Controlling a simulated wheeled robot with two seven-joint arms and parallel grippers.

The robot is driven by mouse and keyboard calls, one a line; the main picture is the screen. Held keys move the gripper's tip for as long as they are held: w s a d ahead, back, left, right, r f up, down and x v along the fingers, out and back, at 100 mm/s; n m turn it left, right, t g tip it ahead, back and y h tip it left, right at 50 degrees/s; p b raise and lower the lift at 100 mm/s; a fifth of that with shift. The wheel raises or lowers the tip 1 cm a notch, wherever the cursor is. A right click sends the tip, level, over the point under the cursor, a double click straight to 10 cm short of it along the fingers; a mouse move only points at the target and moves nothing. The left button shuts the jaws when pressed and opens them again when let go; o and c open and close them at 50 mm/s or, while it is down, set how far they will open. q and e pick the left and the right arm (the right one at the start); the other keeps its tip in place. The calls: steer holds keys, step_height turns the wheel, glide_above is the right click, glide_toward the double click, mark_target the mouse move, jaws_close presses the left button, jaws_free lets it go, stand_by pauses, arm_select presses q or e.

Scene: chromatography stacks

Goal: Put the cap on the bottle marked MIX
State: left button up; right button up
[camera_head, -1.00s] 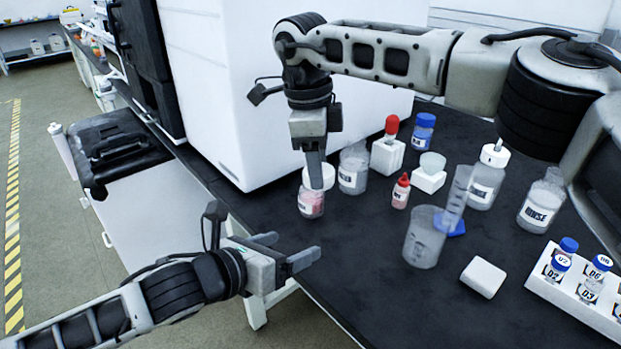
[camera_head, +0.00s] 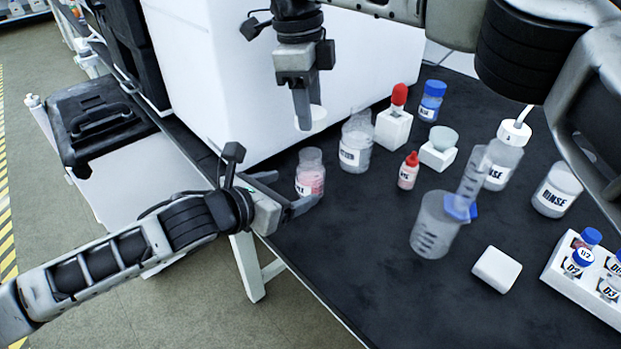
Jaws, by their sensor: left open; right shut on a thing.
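A small clear bottle with pink contents (camera_head: 312,173) stands upright near the table's left edge, its mouth uncovered. Its label is too small to read for sure. A clear bottle (camera_head: 357,145) stands to its right, its label also unclear; I cannot tell which one reads MIX. My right gripper (camera_head: 305,108) points down, shut on a white cap (camera_head: 316,119), held above and apart from the pink bottle. My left gripper (camera_head: 297,191) is open, its fingers beside the lower part of the pink bottle. I cannot tell whether they touch it.
A red-topped dropper in a white block (camera_head: 393,129), a red-capped bottle (camera_head: 408,171), a blue-capped bottle (camera_head: 432,100) and a beaker (camera_head: 434,226) stand to the right. RINSE bottles (camera_head: 556,190) and a vial rack (camera_head: 571,284) are farther right. A white machine (camera_head: 230,75) stands behind.

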mark_target(315, 179)
arm_select(q)
steer(key=x, duration=0.9)
steer(key=c, duration=1.5)
arm_select(e)
steer(key=shift+f, duration=2.5)
